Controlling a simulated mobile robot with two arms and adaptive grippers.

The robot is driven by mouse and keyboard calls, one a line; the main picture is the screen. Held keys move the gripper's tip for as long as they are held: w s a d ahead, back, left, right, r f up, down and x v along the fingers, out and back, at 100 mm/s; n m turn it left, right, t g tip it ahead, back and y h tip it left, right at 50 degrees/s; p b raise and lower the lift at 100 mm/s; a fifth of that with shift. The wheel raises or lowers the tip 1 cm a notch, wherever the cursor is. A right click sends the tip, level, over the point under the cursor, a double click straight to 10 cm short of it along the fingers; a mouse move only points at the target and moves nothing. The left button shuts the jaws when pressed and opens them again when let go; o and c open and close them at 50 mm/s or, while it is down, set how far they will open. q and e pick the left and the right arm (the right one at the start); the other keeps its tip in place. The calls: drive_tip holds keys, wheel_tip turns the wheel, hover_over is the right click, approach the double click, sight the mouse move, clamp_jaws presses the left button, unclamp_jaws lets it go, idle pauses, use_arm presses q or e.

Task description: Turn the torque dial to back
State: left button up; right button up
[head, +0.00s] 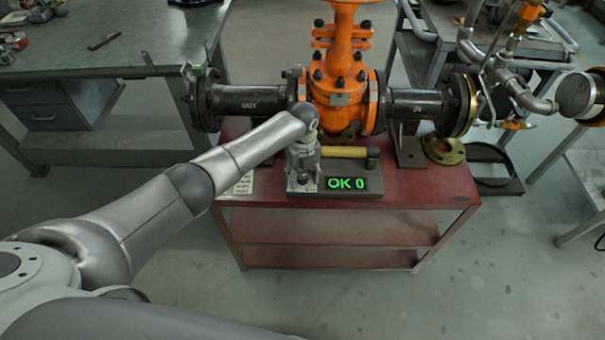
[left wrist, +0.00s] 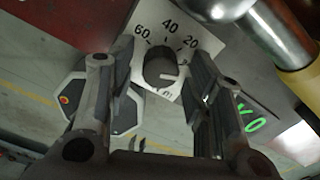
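The torque dial (left wrist: 160,62) is a dark round knob on a white scale plate (left wrist: 184,36) marked 60, 40 and 20. It shows in the left wrist view; a pale mark on its lower part points to the right. My left gripper (left wrist: 161,85) is open, with one finger to each side of the dial and a visible gap on both sides. In the head view my left gripper (head: 304,165) comes down at the left end of the tool's base and hides the dial. My right gripper is in neither view.
A green "OK 0" display (head: 346,184) sits right of my left gripper, in front of a yellow handle (head: 345,152). Behind stands an orange gate valve (head: 340,75) with black flanged pipes. All rest on a red table (head: 425,190). The floor in front is clear.

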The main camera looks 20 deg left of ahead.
sight(302, 176)
use_arm(q)
drive_tip(key=shift+a, duration=0.15)
drive_tip(key=shift+w+r, duration=0.15)
drive_tip(key=shift+r, duration=0.45)
wheel_tip(302, 176, up, 11)
drive_tip(key=shift+f, duration=0.1)
